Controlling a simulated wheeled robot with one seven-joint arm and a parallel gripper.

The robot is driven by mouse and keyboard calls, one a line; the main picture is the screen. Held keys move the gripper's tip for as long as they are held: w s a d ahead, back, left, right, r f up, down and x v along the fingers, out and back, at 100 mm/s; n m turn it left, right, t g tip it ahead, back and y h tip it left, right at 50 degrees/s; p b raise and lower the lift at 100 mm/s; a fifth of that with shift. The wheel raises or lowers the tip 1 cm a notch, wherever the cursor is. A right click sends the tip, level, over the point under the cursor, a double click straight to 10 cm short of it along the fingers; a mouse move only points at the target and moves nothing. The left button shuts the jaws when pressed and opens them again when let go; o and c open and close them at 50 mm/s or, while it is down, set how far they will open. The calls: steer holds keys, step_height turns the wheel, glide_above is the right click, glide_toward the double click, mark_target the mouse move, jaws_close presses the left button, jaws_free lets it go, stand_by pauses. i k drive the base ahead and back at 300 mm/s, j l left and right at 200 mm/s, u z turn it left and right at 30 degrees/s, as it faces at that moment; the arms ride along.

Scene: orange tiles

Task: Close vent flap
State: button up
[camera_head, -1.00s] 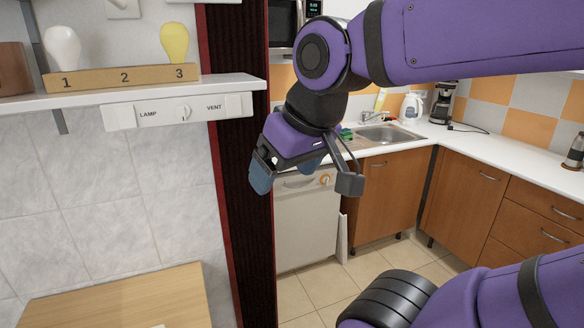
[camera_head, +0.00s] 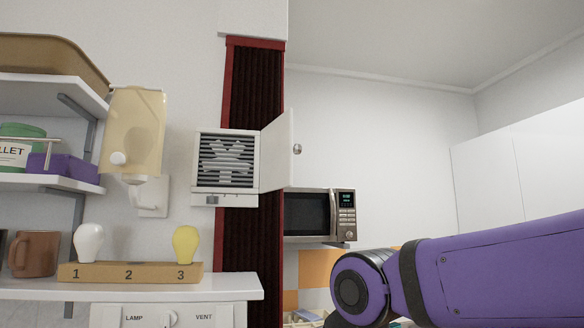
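The vent (camera_head: 223,161) is a white box with dark slats and a grey fan shape, high on the wall at the picture's middle left. Its white flap (camera_head: 278,152) is hinged on the right side of the box and stands open, swung out to the right. A small round knob (camera_head: 297,149) sits near the flap's outer edge. My gripper is out of the picture, below the lower edge. Only my purple upper arm parts show at lower right, well below and right of the flap.
A shelf (camera_head: 140,290) below the vent holds a wooden block with two bulbs (camera_head: 185,243) and a brown mug (camera_head: 33,253). A lamp and vent switch panel (camera_head: 168,316) hangs under it. A microwave (camera_head: 319,215) is beyond, right of the dark red-edged strip (camera_head: 250,240).

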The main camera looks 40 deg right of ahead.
mark_target(276, 148)
steer(key=l+u, duration=0.15)
steer(key=l, duration=0.25)
steer(key=k+l+u, duration=0.1)
steer(key=l, duration=0.3)
steer(key=k+l+u, duration=0.15)
steer(key=l, duration=0.25)
steer(key=k+l+u, duration=0.1)
steer(key=l, duration=0.3)
steer(key=k+l+u, duration=0.15)
steer(key=l, duration=0.2)
